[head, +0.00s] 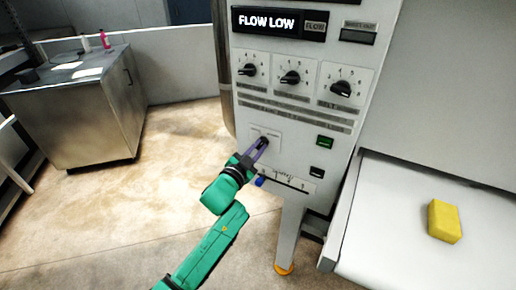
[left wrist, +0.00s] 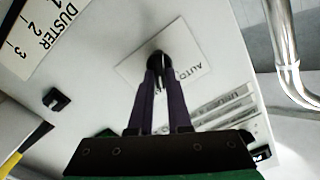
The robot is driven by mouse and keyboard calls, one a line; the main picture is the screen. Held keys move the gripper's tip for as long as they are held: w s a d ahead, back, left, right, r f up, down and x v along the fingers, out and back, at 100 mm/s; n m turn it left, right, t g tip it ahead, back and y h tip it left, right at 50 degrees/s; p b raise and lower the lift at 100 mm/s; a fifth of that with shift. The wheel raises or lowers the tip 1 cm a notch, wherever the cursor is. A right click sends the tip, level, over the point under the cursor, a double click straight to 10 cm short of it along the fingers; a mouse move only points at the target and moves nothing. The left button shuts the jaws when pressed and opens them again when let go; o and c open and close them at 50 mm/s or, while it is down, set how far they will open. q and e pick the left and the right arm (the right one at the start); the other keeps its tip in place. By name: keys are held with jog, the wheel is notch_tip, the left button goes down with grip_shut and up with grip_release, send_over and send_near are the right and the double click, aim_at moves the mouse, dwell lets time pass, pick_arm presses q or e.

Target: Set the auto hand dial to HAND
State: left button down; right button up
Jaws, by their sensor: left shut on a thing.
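The auto hand dial (left wrist: 158,58) is a small black knob on a white plate (left wrist: 190,66) on the machine's front panel. In the left wrist view the word AUTO shows on the plate to the right of the knob. My left gripper (head: 262,144) is shut on the dial, with its two dark fingers on either side of the knob; the fingers also show in the left wrist view (left wrist: 160,75). The fingers hide most of the knob, so its pointer direction cannot be told. My right gripper is not in view.
Above are three black dials (head: 290,77) and a FLOW LOW display (head: 279,22). A green switch (head: 325,142), a black switch (head: 317,172) and a duster scale strip (head: 292,181) are close by. A yellow block (head: 444,221) lies on the table at right. A metal cabinet (head: 85,115) stands left.

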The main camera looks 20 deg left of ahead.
pick_arm(q)
jog(key=shift+r, duration=0.15)
jog(key=c, duration=0.9)
grip_release()
jog(key=shift+o, duration=0.2)
jog(key=b+v, duration=0.3)
jog(key=v, duration=1.1)
jog(key=shift+s, duration=0.2)
